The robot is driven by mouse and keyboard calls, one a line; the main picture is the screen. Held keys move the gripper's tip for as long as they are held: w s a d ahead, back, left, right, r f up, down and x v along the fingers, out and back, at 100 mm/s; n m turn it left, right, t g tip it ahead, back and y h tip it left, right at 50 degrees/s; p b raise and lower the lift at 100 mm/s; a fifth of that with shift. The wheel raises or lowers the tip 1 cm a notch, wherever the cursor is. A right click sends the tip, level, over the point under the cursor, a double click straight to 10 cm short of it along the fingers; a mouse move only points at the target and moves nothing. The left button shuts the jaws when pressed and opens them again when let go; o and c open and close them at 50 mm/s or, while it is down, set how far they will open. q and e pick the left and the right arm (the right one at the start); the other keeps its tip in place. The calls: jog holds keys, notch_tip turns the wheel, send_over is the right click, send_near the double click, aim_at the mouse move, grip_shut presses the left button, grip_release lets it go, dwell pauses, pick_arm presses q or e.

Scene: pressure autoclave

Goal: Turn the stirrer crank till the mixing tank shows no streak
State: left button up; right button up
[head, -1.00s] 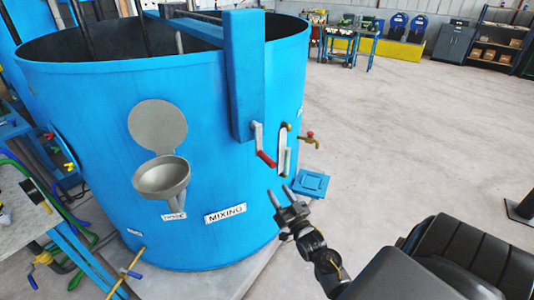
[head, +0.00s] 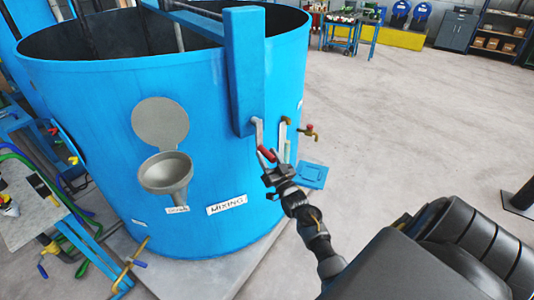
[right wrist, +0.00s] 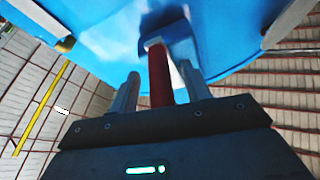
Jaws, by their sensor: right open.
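The blue mixing tank (head: 110,110) stands at the left of the head view with a white MIXING label. The stirrer crank (head: 258,132) hangs at the foot of the blue upright on the tank's side, with a red handle (head: 267,154). My right gripper (head: 268,168) is at the handle, open. In the right wrist view the red handle (right wrist: 159,75) stands between the two open fingers (right wrist: 160,92), without a clear grip. The sight glass (head: 284,145) is a narrow pale strip beside the crank; any streak in it is too small to tell. My left gripper is not in view.
A brass tap with a red knob (head: 309,133) juts out right of the sight glass. A grey funnel (head: 166,174) with a round plate above it is on the tank's front. A bench (head: 30,212) stands at left.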

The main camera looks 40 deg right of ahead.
jog(key=shift+w+r, duration=0.1)
jog(key=shift+w, duration=0.2)
grip_shut()
